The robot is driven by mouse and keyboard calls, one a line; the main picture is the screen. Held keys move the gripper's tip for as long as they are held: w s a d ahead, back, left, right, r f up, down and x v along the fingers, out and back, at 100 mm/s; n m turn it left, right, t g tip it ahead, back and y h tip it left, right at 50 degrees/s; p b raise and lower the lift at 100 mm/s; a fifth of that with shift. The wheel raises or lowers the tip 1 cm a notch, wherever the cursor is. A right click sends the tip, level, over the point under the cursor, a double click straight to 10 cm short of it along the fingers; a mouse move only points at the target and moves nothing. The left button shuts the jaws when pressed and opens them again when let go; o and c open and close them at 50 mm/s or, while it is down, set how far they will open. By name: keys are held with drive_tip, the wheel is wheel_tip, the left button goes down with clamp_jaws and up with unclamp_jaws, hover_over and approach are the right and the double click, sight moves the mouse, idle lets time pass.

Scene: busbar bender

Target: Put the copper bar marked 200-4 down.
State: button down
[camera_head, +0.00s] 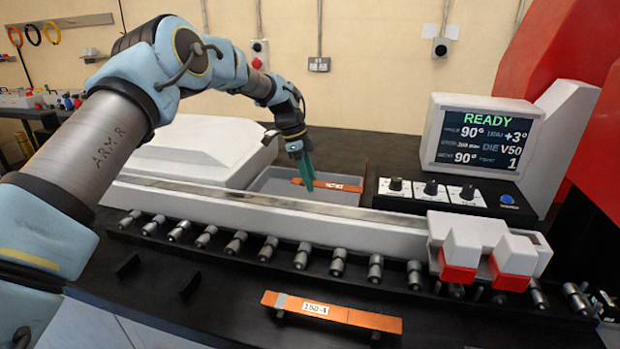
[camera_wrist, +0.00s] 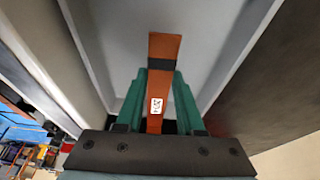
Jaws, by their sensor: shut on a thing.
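My gripper (camera_head: 307,184) is at the grey tray (camera_head: 266,180) behind the long machine rail. In the wrist view its green fingers (camera_wrist: 160,92) are shut on a copper bar (camera_wrist: 164,48), one on each side. The bar has a dark band and a small white label, too small to read surely. In the head view this bar (camera_head: 347,187) lies level within the tray's outline, partly hidden by the fingers. I cannot tell whether it touches the tray floor. A second copper bar (camera_head: 358,318), its label seeming to read 250-4, rests on small supports at the front.
The white rail (camera_head: 260,204) with a row of grey rollers (camera_head: 303,256) runs in front of the tray. A knob panel (camera_head: 432,192) and a screen reading READY (camera_head: 486,135) stand at right. A white housing (camera_head: 195,150) is left of the tray. Empty black supports (camera_head: 190,285) stand front left.

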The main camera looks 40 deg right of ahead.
drive_tip(key=shift+f, duration=0.3)
drive_tip(key=c, duration=0.5)
unclamp_jaws()
